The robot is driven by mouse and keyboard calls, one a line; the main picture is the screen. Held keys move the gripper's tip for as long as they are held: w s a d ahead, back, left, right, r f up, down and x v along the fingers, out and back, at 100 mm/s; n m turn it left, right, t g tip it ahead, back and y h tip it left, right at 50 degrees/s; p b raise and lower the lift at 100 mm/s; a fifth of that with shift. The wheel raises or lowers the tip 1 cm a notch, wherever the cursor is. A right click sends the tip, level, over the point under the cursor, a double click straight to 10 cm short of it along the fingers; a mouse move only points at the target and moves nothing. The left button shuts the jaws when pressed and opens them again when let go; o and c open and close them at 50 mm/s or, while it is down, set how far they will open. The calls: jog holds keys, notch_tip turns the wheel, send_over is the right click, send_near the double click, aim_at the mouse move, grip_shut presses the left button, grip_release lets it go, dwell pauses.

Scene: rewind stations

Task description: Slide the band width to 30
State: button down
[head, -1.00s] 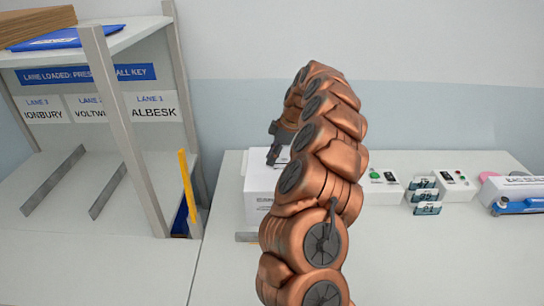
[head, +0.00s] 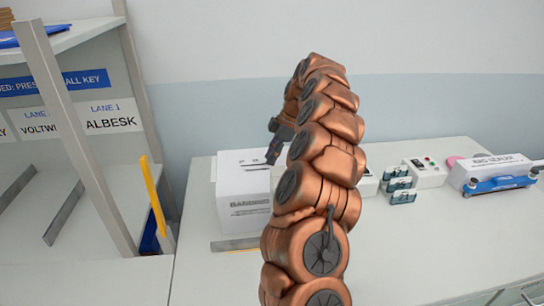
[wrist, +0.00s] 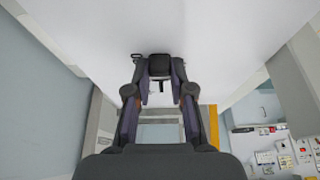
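A white box-shaped machine (head: 242,200) stands on the bench left of my arm in the head view. Dark slots or markings show on its top, and its front lettering is too blurred to read fully. My gripper (head: 272,156) points down above the right part of its top, partly behind my copper arm. I cannot tell if it touches.
A grey bar (head: 232,244) lies before the machine. A shelf post (head: 75,140) and a yellow strip (head: 153,195) stand at left. The front bench is clear.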

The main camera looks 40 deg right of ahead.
aim_at(281, 163)
jog(key=c, duration=1)
grip_release()
jog(key=shift+d, duration=0.15)
jog(key=shift+r, duration=0.1)
jog(key=v, duration=0.5)
jog(key=shift+s+d+r, duration=0.1)
jog(key=shift+d+r, duration=0.15)
jog(key=shift+r, duration=0.05)
jog(key=shift+v, duration=0.85)
jog(key=shift+a, duration=0.15)
